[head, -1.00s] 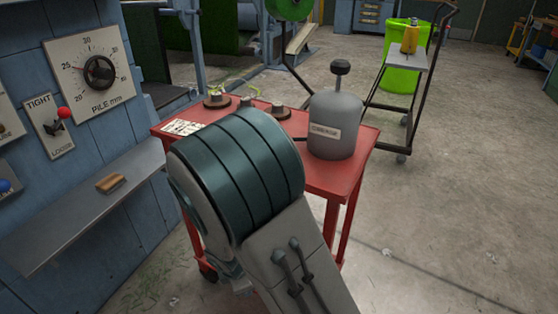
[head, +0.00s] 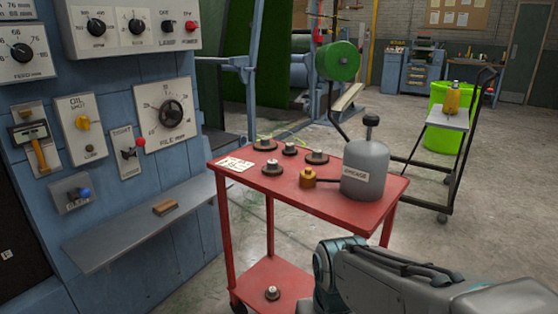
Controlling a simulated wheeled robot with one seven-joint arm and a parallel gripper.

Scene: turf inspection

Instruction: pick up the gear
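Several dark round gear-like pieces with pale hubs sit on the top of a red cart (head: 345,205). One is at the back left (head: 265,145), one beside it (head: 289,149), one farther right (head: 317,157) and one nearer the front (head: 272,168). A similar piece (head: 272,293) lies on the cart's lower shelf. I cannot tell which one the task means. My arm crosses the lower right of the head view, in front of the cart. My gripper does not show.
A grey labelled canister (head: 365,170) and a small brass weight-like piece (head: 308,179) share the cart top. A blue control panel with a grey ledge (head: 145,222) stands at left. A trolley (head: 447,117) and green bin (head: 450,138) stand behind. Floor at right is clear.

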